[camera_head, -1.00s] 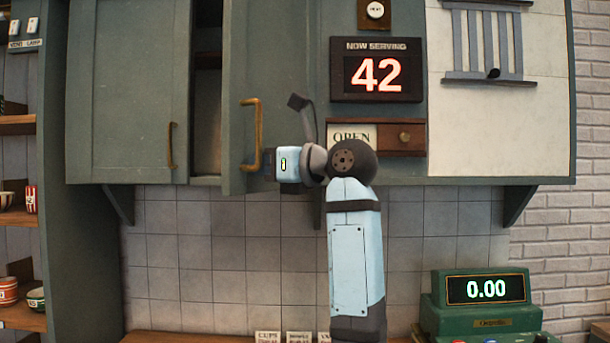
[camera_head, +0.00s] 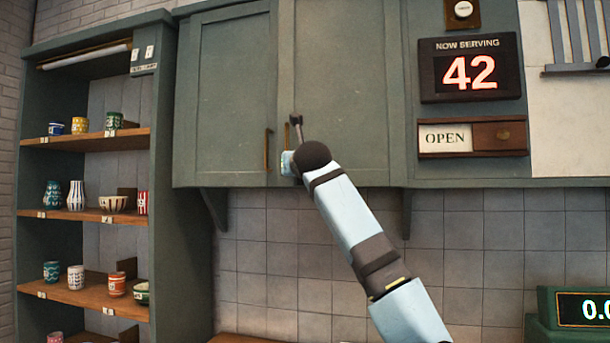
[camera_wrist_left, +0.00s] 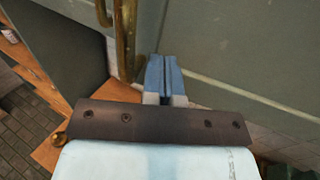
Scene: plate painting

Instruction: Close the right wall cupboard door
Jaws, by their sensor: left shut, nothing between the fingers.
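The right wall cupboard door (camera_head: 335,90) is grey-green and now looks flush, or nearly so, beside the left door (camera_head: 235,95). Only a thin dark seam shows between them. Its brass handle (camera_head: 287,136) is close to the left door's brass handle (camera_head: 267,150). My left gripper (camera_head: 288,163) is at the lower left corner of the right door, by the handle's lower end. In the left wrist view my gripper's blue fingers (camera_wrist_left: 162,75) are together, empty, beside a brass handle (camera_wrist_left: 127,40). I cannot tell whether they touch the door. My right gripper is not in view.
An open shelf unit (camera_head: 165,180) with cups and bowls stands at the left. The "42" display (camera_head: 470,67) and an OPEN sign (camera_head: 446,138) are on the cupboard front at right. A green till (camera_head: 545,325) is at the lower right. Tiled wall below the cupboard is clear.

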